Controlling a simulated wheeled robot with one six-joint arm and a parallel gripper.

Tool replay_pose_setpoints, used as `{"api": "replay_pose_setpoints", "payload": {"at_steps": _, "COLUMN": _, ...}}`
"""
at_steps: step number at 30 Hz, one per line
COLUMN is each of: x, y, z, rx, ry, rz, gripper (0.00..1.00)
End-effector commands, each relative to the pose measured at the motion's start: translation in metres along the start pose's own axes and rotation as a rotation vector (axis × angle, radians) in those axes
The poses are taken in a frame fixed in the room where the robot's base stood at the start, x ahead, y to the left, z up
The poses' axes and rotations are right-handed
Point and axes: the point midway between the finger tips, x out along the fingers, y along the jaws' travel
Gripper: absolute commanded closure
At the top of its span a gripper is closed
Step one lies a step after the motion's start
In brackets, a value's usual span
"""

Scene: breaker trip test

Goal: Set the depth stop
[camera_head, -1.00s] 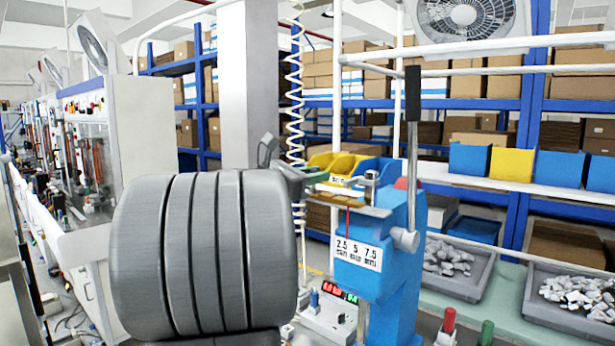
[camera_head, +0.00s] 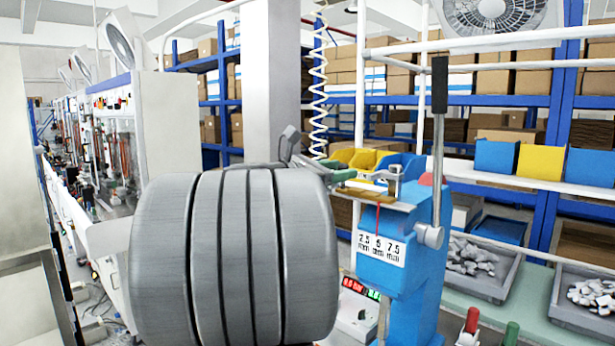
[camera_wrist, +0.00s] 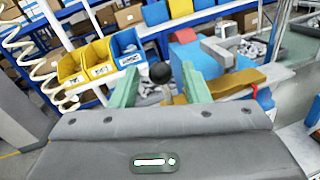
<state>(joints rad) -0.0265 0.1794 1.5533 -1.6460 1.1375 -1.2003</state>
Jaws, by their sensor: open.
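A blue press (camera_head: 420,290) stands right of centre in the head view, with a long black-gripped lever (camera_head: 440,85). Its white scale plate (camera_head: 380,247) reads 2.5, 5 and 7.5. A thin red pointer (camera_head: 377,220) hangs above the plate; its exact reading is unclear. A brass-coloured bar (camera_head: 370,194) with a metal clamp (camera_head: 392,178) lies on top. My gripper (camera_head: 347,182) is open beside the bar's left end. In the wrist view, my green fingers (camera_wrist: 161,88) stand apart with a dark round knob (camera_wrist: 160,72) visible between them. I cannot tell whether they touch it.
Yellow bins (camera_head: 365,159) and a blue bin (camera_head: 403,165) stand behind the press. Grey trays of white parts (camera_head: 475,262) lie to the right. Red (camera_head: 470,322) and green (camera_head: 511,332) handles stand near the front. My grey arm hides much of the lower middle.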

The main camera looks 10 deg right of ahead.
Motion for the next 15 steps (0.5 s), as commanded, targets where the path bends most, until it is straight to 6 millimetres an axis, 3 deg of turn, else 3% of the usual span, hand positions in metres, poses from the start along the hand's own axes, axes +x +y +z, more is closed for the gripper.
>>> {"api": "replay_pose_setpoints", "payload": {"at_steps": 15, "x": -0.094, "y": 0.0, "z": -0.001, "rx": 0.002, "ry": 0.001, "rz": 0.005, "gripper": 0.58}}
